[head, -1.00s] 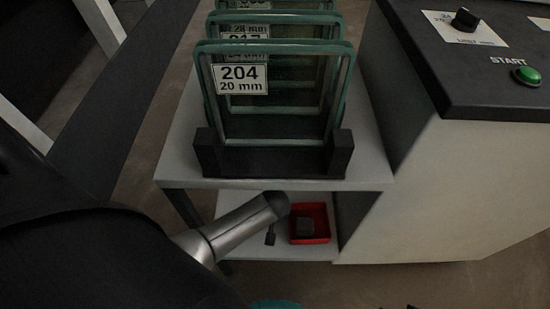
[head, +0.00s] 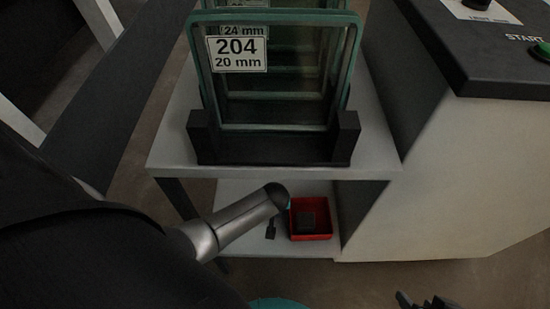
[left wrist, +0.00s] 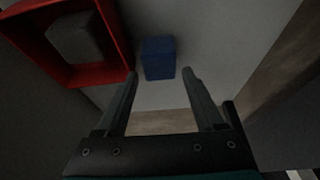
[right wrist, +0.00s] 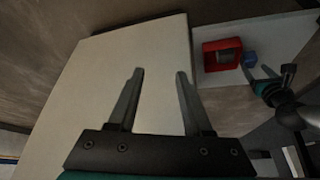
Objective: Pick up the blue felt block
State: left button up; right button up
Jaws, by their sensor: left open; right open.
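The blue felt block (left wrist: 158,55) stands on the pale lower shelf in the left wrist view, beside the red tray. It also shows in the right wrist view (right wrist: 249,58), just in front of my left gripper (right wrist: 263,73). My left gripper (left wrist: 160,74) is open, with the block ahead of and roughly between its fingertips; I cannot tell how deep it sits. In the head view my left arm mostly hides the block. My right gripper (right wrist: 160,72) is open and empty, and shows at the head view's bottom edge (head: 426,301).
The red tray (head: 312,237) holds a dark grey block (head: 306,221). Above the lower shelf, a white table (head: 375,150) carries a black rack (head: 270,150) of upright glass panes (head: 285,85). A large white machine (head: 450,170) stands to the right.

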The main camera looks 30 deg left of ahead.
pick_arm(q)
jog(key=shift+b+x, duration=0.75)
jog(key=shift+x, duration=0.1)
jog(key=shift+w+f+b, duration=0.15)
jog(key=shift+f+b, duration=0.25)
jog(key=shift+w+a+f+b, duration=0.15)
jog(key=shift+w+f+b, duration=0.1)
jog(key=shift+f+b, duration=0.3)
jog(key=shift+w+a+f+b, duration=0.1)
jog(key=shift+w+f+b, duration=0.05)
jog(key=shift+f+b, duration=0.3)
pick_arm(e)
jog(key=w+a+r+t+y, duration=0.1)
jog(key=w+a+t+y, duration=0.3)
jog(key=a+t, duration=0.3)
jog(key=shift+w+a, duration=0.5)
jog(key=shift+a, duration=0.3)
pick_arm(q)
jog(key=c, duration=1)
jog(key=shift+r, duration=0.15)
pick_arm(e)
jog(key=shift+d, duration=0.1)
